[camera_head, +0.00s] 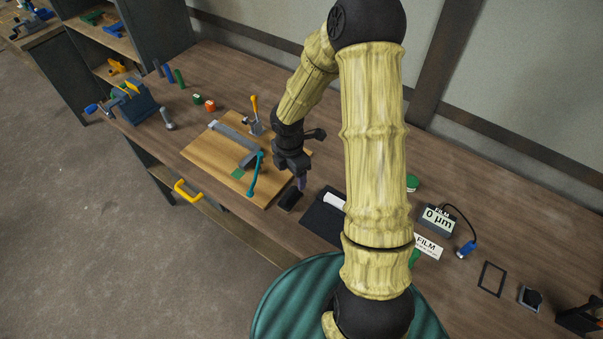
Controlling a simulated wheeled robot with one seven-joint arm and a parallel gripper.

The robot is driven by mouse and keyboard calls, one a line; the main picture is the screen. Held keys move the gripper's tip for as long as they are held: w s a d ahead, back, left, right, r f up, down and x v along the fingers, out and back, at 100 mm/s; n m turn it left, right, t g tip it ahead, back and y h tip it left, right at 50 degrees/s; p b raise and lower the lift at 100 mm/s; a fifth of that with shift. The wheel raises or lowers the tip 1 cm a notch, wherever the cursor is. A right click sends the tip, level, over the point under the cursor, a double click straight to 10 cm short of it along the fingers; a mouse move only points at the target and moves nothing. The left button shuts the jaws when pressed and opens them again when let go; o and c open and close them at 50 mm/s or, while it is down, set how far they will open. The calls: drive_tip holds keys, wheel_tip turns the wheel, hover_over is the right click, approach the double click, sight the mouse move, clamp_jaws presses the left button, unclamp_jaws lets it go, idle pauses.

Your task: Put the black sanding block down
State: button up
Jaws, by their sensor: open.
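The black sanding block (290,199) lies at the right front edge of the wooden board, near the dark mat. My gripper (300,182) is open just above the block, with its fingers pointing down. The fingertips are small in this view, and I cannot tell whether they still touch the block. My forearm comes in from the right and hides part of the workbench behind it.
A dark mat (319,220) lies to the right. A film gauge (438,220) stands further right.

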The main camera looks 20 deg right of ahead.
drive_tip(key=s+r+m+t, duration=0.2)
drive_tip(key=s+r+m, duration=1)
drive_tip(key=m, duration=0.9)
wheel_tip(320, 180, up, 3)
drive_tip(key=shift+s+a+r+m+t, duration=0.1)
drive_tip(key=shift+s+a+m+t, duration=0.15)
drive_tip(key=shift+s+m+t, duration=0.05)
drive_tip(key=shift+f+b, duration=0.35)
drive_tip(key=shift+b, duration=0.05)
drive_tip(key=shift+s, duration=0.1)
